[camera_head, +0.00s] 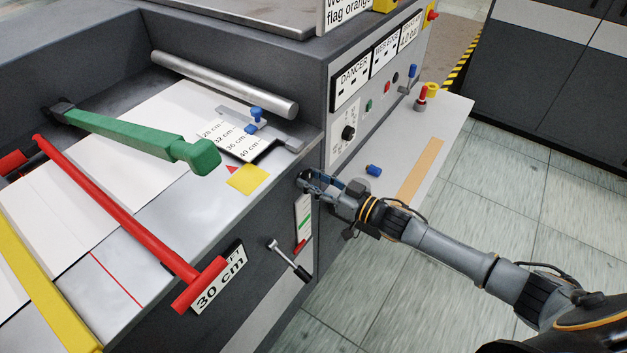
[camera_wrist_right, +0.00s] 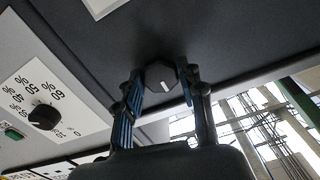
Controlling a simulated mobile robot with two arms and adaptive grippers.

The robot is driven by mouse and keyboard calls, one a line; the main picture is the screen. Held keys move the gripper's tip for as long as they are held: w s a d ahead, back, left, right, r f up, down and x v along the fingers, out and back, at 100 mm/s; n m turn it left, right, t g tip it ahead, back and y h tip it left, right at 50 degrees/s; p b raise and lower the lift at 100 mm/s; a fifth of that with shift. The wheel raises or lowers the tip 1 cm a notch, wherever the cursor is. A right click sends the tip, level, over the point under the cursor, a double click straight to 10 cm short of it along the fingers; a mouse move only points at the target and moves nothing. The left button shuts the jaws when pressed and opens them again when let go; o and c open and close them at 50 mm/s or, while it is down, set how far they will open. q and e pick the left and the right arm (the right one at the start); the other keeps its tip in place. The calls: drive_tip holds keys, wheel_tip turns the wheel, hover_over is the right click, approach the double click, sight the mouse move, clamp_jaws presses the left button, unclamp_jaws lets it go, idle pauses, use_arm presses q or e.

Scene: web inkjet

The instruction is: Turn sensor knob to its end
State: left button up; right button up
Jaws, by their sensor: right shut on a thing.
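A black faceted knob (camera_wrist_right: 160,77) with a short white mark sits on the dark machine side in the right wrist view. I take it to be the sensor knob. My right gripper (camera_wrist_right: 162,80) has its blue-padded fingers on either side of it and is shut on it. In the head view my right gripper (camera_head: 313,183) reaches the machine's dark side face from the right, just below the top edge. The knob is mostly hidden there by the fingers. My left gripper is not in view.
Another black knob (camera_wrist_right: 43,117) with a percent scale is on the grey panel nearby. A white strip with green and red marks (camera_head: 303,222) and a lever (camera_head: 290,262) are below the gripper. A light shelf (camera_head: 395,150) with a blue part (camera_head: 373,170) lies to the right.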

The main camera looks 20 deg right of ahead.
drive_tip(key=n+b, duration=0.1)
drive_tip(key=n, duration=0.3)
drive_tip(key=shift+n, duration=0.3)
drive_tip(key=n+b, duration=0.1)
drive_tip(key=n, duration=0.3)
drive_tip(key=n+b, duration=0.1)
drive_tip(key=n, duration=0.4)
drive_tip(key=shift+b, duration=0.3)
drive_tip(key=n+b, duration=0.1)
drive_tip(key=n, duration=0.3)
drive_tip(key=shift+n+b, duration=0.3)
drive_tip(key=shift+b, duration=0.1)
drive_tip(key=n+b, duration=0.2)
drive_tip(key=n, duration=0.2)
drive_tip(key=n+b, duration=0.2)
drive_tip(key=n, duration=0.3)
drive_tip(key=n+b, duration=0.1)
drive_tip(key=n, duration=0.3)
drive_tip(key=shift+n+b, duration=0.3)
drive_tip(key=shift+b, duration=0.1)
drive_tip(key=shift+n+b, duration=0.6)
drive_tip(key=shift+n, duration=1.2)
